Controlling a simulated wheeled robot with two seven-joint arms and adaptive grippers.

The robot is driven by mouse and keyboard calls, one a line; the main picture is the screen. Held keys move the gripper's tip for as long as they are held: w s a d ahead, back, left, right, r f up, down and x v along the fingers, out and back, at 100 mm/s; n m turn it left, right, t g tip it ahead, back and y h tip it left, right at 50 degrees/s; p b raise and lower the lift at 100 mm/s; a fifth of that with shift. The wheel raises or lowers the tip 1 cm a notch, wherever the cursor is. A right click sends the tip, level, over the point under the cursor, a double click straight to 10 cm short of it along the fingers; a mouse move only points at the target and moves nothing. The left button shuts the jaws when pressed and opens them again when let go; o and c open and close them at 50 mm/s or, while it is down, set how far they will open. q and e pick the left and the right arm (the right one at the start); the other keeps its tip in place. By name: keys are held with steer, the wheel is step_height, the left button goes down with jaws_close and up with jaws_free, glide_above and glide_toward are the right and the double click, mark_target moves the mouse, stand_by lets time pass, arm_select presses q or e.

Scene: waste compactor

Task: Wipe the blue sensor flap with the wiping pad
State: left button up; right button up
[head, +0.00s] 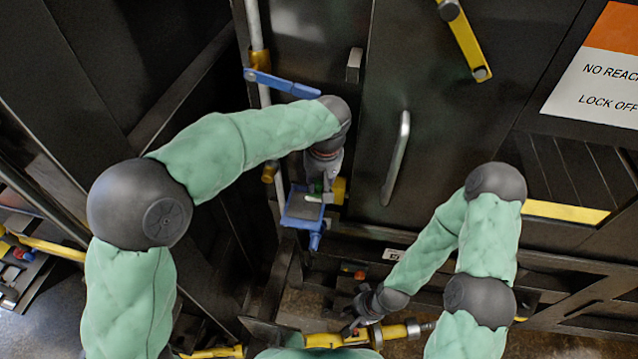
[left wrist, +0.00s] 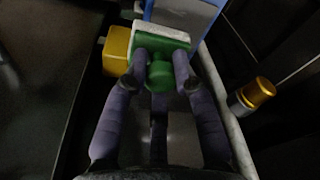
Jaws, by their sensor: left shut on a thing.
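The blue sensor flap (head: 290,212) is left of centre in the head view, with a grey patch on its face. It also shows at the top edge of the left wrist view (left wrist: 185,14). My left gripper (head: 326,187) is at the flap's upper right edge. It is shut on the green knob of the wiping pad (left wrist: 160,44), which has a white layer on its far side. The pad is close to the flap; I cannot tell whether they touch. My right gripper (head: 352,322) is low in the head view, away from the flap; its finger opening is unclear.
A yellow block (left wrist: 117,50) stands beside the pad. A door handle (head: 397,158) sticks out to the right. A yellow bar (head: 335,340) lies below my right gripper.

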arm_select(q)
steer(key=shift+r, duration=0.1)
steer(key=shift+d+r+p, duration=0.1)
steer(key=shift+r+p, duration=0.8)
steer(key=shift+r, duration=0.6)
